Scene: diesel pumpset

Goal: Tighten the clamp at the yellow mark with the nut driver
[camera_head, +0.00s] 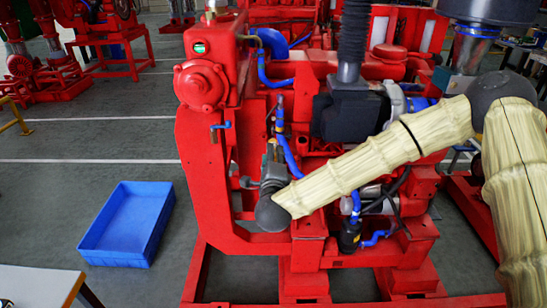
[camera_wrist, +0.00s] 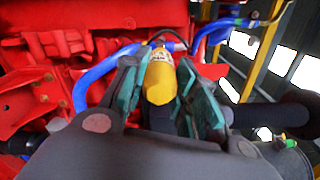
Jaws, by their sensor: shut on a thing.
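My gripper (camera_head: 272,172) is in front of the red pumpset in the head view, by a blue hose. In the wrist view, the teal pads of my gripper (camera_wrist: 160,70) close from both sides on a yellow cylindrical handle (camera_wrist: 159,82), which I take to be the nut driver. The shaft and tip of the driver are hidden. A blue hose (camera_wrist: 92,82) curves just beyond the fingers at left. Another blue hose at upper right has a small yellow-green spot (camera_wrist: 254,15); I cannot tell whether this is the marked clamp. Contact between driver and clamp cannot be seen.
The red pumpset (camera_head: 215,185) fills the middle, with blue hoses and a black engine block (camera_head: 345,117) close to my arm. An empty blue crate (camera_head: 130,222) is on the floor at left. A table corner (camera_head: 35,285) shows at lower left. The floor around the crate is clear.

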